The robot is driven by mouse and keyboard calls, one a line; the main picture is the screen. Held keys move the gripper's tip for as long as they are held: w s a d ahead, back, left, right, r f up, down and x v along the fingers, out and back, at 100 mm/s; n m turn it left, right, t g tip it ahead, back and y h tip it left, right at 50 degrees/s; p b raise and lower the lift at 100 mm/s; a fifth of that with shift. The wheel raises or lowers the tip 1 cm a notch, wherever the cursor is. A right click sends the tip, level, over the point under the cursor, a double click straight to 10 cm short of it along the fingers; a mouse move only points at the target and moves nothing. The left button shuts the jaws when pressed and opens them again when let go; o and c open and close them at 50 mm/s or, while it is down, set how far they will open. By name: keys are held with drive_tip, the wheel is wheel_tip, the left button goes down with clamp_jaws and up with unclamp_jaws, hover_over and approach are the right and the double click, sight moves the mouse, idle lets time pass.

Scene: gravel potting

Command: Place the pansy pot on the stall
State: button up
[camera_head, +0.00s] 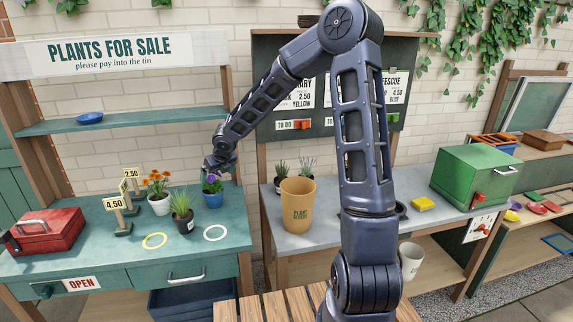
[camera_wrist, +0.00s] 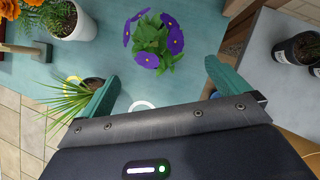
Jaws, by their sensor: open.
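The pansy pot (camera_head: 212,199) is blue with purple flowers and stands upright on the green stall (camera_head: 60,270), near its right end. It stands behind a white ring (camera_head: 215,233) marked on the stall top. My gripper (camera_head: 218,171) is just above the pansy in the head view, partly merging with the flowers. In the wrist view the pansy (camera_wrist: 152,42) lies ahead of my gripper (camera_wrist: 161,72), between the lines of its two spread green fingers. The fingers are open and empty. The blue pot is hidden under the leaves in the wrist view.
A grassy plant in a dark pot (camera_head: 186,225) stands close to the left of the pansy, with an orange-flowered white pot (camera_head: 160,206) behind it. Price signs (camera_head: 115,206), a yellow ring (camera_head: 154,241) and a red box (camera_head: 46,232) are further left. The grey bench (camera_head: 340,228) is right.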

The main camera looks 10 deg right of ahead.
drive_tip(key=s+d+r+m+h, duration=0.2)
drive_tip(key=s+d+r+m, duration=0.2)
drive_tip(key=d+m, duration=0.3)
drive_tip(key=s+d+r+m+h, duration=0.2)
drive_tip(key=s+d+r+m, duration=0.2)
drive_tip(key=d+m, duration=0.25)
drive_tip(key=s+d+r+m+h, duration=0.1)
drive_tip(key=s+d+r+m, duration=0.35)
drive_tip(key=d+m, duration=0.3)
drive_tip(key=s+d+r+m, duration=0.1)
drive_tip(key=s+d+m, duration=0.2)
drive_tip(key=s+m, duration=0.4)
drive_tip(key=s+d+r+m+y, duration=0.1)
drive_tip(key=s+d+r+m, duration=0.1)
drive_tip(key=s+d+m, duration=0.2)
drive_tip(key=s+d+r+m+y, duration=0.1)
drive_tip(key=s+d+r+m, duration=0.1)
drive_tip(key=s+m, duration=0.7)
drive_tip(key=shift+s+d+r+m+g, duration=0.3)
drive_tip(key=shift+s+d+m, duration=0.1)
drive_tip(key=shift+s+d, duration=0.4)
